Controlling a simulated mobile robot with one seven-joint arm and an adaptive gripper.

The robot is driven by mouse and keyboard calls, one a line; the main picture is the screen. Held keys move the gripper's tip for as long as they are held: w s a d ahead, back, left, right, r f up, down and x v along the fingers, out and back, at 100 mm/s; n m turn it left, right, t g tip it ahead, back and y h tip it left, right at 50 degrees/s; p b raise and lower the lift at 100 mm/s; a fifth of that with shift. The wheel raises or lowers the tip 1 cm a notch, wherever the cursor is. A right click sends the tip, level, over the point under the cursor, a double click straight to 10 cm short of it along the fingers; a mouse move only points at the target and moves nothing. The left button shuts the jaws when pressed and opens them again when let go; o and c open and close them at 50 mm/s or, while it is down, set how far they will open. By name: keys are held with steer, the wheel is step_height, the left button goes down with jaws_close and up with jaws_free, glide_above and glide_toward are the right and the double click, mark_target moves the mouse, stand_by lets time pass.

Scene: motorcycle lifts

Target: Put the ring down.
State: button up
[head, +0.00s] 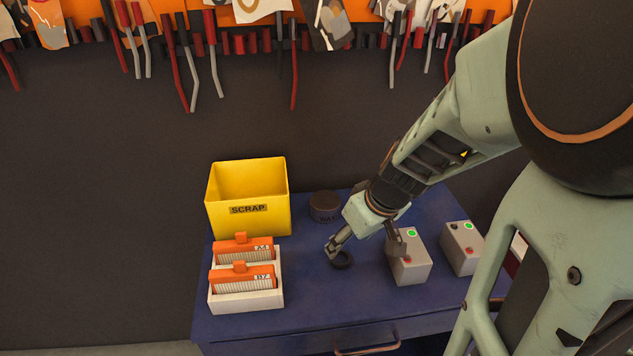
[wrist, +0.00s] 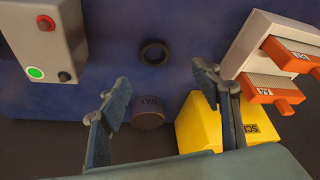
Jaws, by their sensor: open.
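A small dark ring (head: 341,259) lies flat on the blue bench top (head: 312,290). In the wrist view the ring (wrist: 154,53) shows whole, beyond the fingertips, with blue surface around it. My gripper (head: 365,248) is open and points down over the bench. In the head view its left fingertip is close to the ring; I cannot tell whether they touch. In the wrist view my gripper (wrist: 160,80) has its fingers wide apart with nothing held between them.
A yellow SCRAP bin (head: 248,212) and a white rack (head: 246,299) with orange-topped cards stand left. A dark WAX tin (head: 325,207) is behind the ring. Two grey button boxes (head: 410,264) (head: 462,252) stand right. Bench in front of the ring is clear.

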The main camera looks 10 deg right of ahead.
steer(key=b, duration=0.2)
glide_toward(339, 260)
steer(key=shift+w+a+f, duration=0.3)
steer(key=shift+a+f, duration=0.2)
steer(key=shift+f, duration=0.2)
steer(key=x, duration=0.1)
steer(key=b+x, duration=0.1)
steer(key=x, duration=0.1)
steer(key=b+x, duration=0.1)
steer(key=shift+d+f, duration=0.25)
steer(key=shift+d, duration=0.15)
steer(key=shift+w+a+f, duration=0.1)
steer(key=shift+f, duration=0.15)
steer(key=shift+r, duration=0.1)
steer(key=c, duration=1.4)
steer(key=shift+c, duration=0.2)
